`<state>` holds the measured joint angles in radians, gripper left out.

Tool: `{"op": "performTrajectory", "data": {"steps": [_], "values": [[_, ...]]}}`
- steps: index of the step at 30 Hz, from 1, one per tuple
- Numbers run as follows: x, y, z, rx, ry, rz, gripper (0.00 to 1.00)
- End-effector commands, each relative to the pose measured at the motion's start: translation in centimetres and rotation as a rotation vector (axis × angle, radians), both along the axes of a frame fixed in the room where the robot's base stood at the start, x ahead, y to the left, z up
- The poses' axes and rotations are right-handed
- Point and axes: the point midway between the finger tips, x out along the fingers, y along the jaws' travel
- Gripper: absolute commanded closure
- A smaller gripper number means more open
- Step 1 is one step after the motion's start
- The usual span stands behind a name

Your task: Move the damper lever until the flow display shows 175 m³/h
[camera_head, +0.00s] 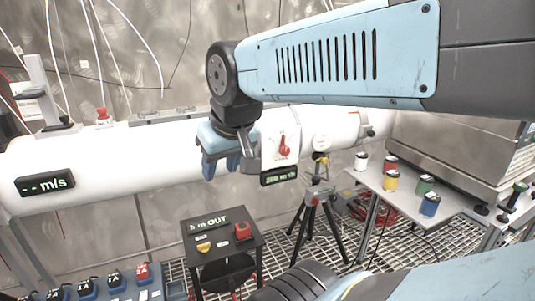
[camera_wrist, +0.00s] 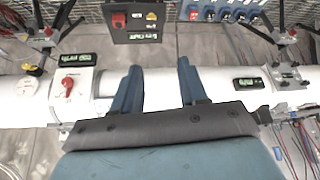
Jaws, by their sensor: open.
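The red damper lever (camera_head: 284,147) sits on a white plate on the front of the white pipe, pointing roughly upward. It also shows at the left in the wrist view (camera_wrist: 68,86). The flow display (camera_head: 279,177), a black box with green characters, hangs just below the plate; its number is too blurred to read surely. It also shows in the wrist view (camera_wrist: 76,60). My gripper (camera_head: 220,170) is open and empty, in front of the pipe left of the lever in the head view. Both blue fingers show in the wrist view (camera_wrist: 160,65), apart from the lever.
An m/s display (camera_head: 45,183) is on the pipe's left part. A black stand (camera_head: 225,255) with yellow and red buttons is below. A tripod (camera_head: 317,205) stands right of it. A side table (camera_head: 400,200) carries several coloured cans. Cables hang on the wall.

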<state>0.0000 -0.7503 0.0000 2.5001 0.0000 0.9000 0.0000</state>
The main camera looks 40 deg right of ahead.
Motion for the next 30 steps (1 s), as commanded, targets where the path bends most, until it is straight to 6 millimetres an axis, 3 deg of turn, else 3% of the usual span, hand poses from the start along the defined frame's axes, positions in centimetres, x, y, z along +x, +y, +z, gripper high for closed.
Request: {"op": "performTrajectory", "data": {"steps": [4,8,18,24,30], "values": [[0.6,-0.4,-0.1,-0.007,-0.008,-0.01,0.43],[3.1,-2.4,-0.6,-0.039,-0.047,-0.045,0.31],[13.1,-12.1,-3.3,-0.205,-0.244,-0.14,0.29],[17.0,-18.2,-5.6,-0.289,-0.355,-0.149,0.29],[19.4,-23.6,-8.4,-0.343,-0.465,-0.135,0.29]]}}
